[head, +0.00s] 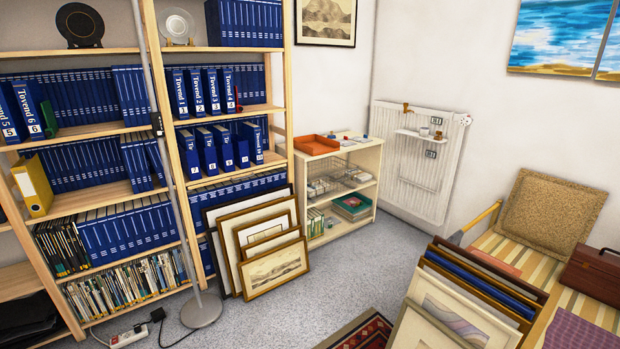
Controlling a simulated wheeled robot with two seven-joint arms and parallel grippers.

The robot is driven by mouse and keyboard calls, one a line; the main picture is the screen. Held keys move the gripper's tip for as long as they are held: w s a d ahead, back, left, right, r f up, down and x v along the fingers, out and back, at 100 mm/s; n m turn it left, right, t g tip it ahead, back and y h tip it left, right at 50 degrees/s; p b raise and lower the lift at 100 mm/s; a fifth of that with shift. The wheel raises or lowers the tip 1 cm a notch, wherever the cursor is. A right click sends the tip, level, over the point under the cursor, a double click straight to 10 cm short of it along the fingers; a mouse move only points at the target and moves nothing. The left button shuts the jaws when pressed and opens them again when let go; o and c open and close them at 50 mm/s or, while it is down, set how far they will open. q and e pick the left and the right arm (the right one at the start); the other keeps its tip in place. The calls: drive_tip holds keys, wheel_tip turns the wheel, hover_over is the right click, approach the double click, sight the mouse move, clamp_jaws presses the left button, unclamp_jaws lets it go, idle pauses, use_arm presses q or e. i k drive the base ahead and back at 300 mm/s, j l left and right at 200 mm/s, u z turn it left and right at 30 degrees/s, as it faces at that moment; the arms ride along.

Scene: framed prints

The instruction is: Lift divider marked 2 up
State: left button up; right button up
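I can make out no divider with a 2 on it. Several framed prints (455,310) stand packed together at the lower right, leaning. The front one shows a pale picture with purple and yellow bands. Blue upright panels or frames (484,283) show among their top edges, with no readable mark. Neither of my grippers is in view.
A tall wooden bookshelf (293,90) fills the left. A lamp pole with a round base (203,310) stands before it. A low shelf with an orange tray (316,145) stands beside a radiator (420,175). A striped bench (570,280) is at right. Grey floor (360,265) is clear mid-view.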

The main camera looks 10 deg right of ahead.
sight(366, 138)
drive_tip(key=i+l, duration=0.1)
drive_tip(key=i, duration=1.8)
drive_tip(key=i+l+z, duration=0.1)
drive_tip(key=i+z, duration=0.15)
drive_tip(key=i, duration=0.55)
drive_tip(key=i+z, duration=0.3)
drive_tip(key=i, duration=0.45)
drive_tip(key=i+l, duration=0.7)
drive_tip(key=i+j+u, duration=0.05)
drive_tip(key=i, duration=0.05)
